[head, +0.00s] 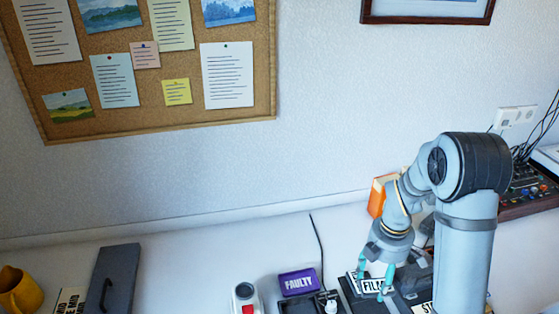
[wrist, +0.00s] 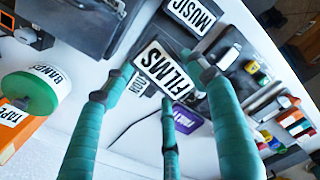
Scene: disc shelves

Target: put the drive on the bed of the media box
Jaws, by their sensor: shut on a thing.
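My gripper (head: 378,285) is low over the table at the right of the head view. In the wrist view its teal fingers (wrist: 165,85) are closed around a dark piece with a white FILMS label (wrist: 168,72), which I take to be the drive. The FILMS label also shows between the fingers in the head view (head: 372,285). A dark grey unit (wrist: 80,25), possibly the media box, lies beside it, partly cut off at the top of the wrist view. I cannot tell whether the drive touches anything below.
A purple FAULTY box (head: 298,282) and a dark tray (head: 297,306) stand left of my gripper. An orange box (head: 377,197) stands behind, near the wall.

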